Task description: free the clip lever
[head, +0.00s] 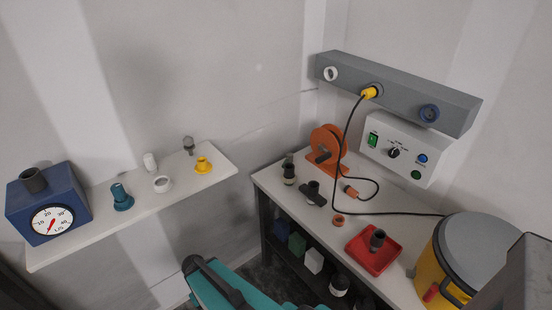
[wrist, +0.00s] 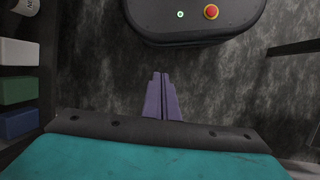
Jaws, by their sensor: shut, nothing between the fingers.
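A yellow drum (head: 437,252) with a grey lid (head: 481,242) stands at the right end of the bench. A red lever-like piece (head: 431,293) sits on its front side beside a dark curved bar. This may be the clip lever, but I cannot tell whether it is latched. The drum's right side is partly hidden by a dark grey part in the corner. My gripper (wrist: 161,77) shows in the wrist view with its purple fingers together and empty, over dark floor, apart from any object. In the head view the gripper itself is not visible; only my teal arm shows.
The bench (head: 376,205) carries an orange cable reel (head: 326,147), a black cable, small fittings and a red tray (head: 372,251). Several coloured boxes sit on its lower shelf, including a green one (wrist: 18,90). A side shelf (head: 139,221) holds a blue gauge (head: 77,194) and fittings.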

